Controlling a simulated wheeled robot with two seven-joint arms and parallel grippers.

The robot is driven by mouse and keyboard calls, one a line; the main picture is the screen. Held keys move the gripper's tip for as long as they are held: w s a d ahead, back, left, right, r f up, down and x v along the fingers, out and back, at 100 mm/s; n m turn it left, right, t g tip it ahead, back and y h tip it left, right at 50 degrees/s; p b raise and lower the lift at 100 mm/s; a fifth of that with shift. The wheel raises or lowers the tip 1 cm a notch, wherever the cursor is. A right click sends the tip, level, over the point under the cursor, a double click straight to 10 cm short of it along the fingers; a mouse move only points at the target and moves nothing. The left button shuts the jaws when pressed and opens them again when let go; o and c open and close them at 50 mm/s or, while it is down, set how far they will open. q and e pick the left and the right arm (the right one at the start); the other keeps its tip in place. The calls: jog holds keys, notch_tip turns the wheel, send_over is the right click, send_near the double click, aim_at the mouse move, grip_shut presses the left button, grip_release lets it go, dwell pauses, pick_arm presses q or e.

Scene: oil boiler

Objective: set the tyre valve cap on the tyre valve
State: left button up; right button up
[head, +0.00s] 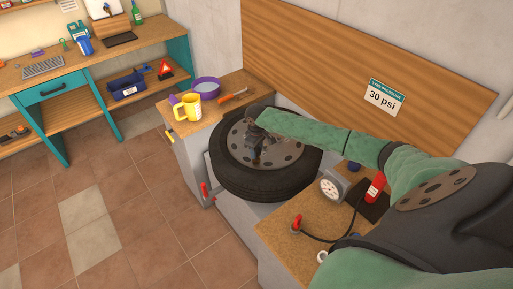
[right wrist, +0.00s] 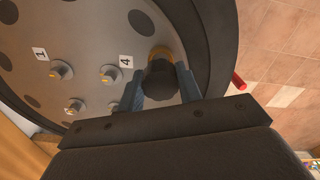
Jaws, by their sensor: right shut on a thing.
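The tyre (head: 232,180) lies flat on a stand in the head view, its grey wheel disc facing up with dark holes and several studs. My right gripper (head: 254,158) is over the disc. In the right wrist view my right gripper (right wrist: 161,88) is shut on a small dark round piece, which looks like the tyre valve cap (right wrist: 160,84). A brass-coloured ring (right wrist: 161,51), perhaps part of the tyre valve, shows just beyond the cap. The cap hides most of it, so I cannot tell whether they touch. My left gripper is not in view.
A pressure gauge (head: 331,188), a red canister (head: 376,188) and a red-ended hose (head: 297,223) are on the right bench. Numbered labels (right wrist: 126,62) mark the disc.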

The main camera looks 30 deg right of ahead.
jog(key=shift+f, duration=0.2)
dwell(0.3)
jog(key=shift+p, duration=0.4)
dwell(0.7)
jog(key=shift+f, duration=1.15)
dwell(0.4)
jog(key=o, duration=1)
jog(key=shift+o, duration=0.2)
jog(key=shift+r+b, duration=0.15)
jog(key=shift+b, duration=0.25)
